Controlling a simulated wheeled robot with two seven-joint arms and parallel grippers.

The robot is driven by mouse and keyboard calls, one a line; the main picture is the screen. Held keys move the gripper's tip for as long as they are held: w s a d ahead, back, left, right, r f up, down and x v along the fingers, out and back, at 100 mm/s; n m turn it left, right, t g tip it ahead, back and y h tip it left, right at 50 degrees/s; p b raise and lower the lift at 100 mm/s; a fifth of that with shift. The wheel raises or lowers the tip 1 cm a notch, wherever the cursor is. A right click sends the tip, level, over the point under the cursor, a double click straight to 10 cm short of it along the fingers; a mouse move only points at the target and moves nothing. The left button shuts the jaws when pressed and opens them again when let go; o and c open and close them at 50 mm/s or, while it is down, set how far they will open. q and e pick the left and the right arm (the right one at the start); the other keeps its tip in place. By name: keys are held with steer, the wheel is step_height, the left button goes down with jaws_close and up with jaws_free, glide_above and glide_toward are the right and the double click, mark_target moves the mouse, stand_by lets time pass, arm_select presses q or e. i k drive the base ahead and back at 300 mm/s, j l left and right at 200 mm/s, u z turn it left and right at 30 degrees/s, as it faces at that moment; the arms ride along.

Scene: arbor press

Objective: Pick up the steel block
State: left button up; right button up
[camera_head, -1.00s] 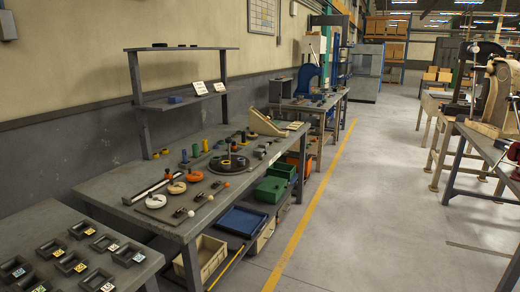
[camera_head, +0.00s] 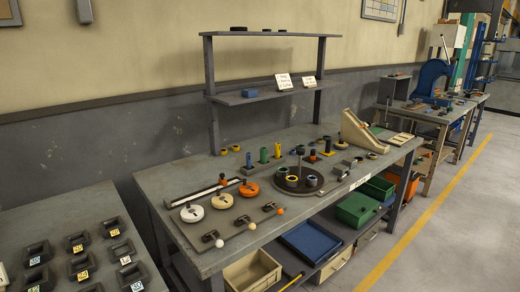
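I cannot single out the steel block for certain. Small grey metal pieces (camera_head: 350,162) lie on the workbench (camera_head: 168,207) at its right part, left of the slanted beige chute (camera_head: 360,131). They are too small to tell apart. Small dark metal parts also lie at the front of the bench, near the white and orange discs (camera_head: 222,200). A blue arbor press (camera_head: 432,76) stands on a farther bench at the right. Neither of my grippers is in view.
A round dark turntable (camera_head: 297,187) with cups stands mid-bench. A shelf (camera_head: 270,97) rises behind, with a blue block (camera_head: 250,93) on it. Numbered trays (camera_head: 78,242) fill the near-left table. Bins (camera_head: 310,242) sit below the bench. Floor at the right is clear.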

mark_target(351, 164)
steer(key=i+l+u, duration=0.4)
steer(key=l, duration=0.65)
steer(key=l+u, duration=0.4)
steer(key=l, duration=0.7)
steer(key=l+u, duration=0.4)
steer(key=l, duration=0.75)
steer(key=i, duration=0.05)
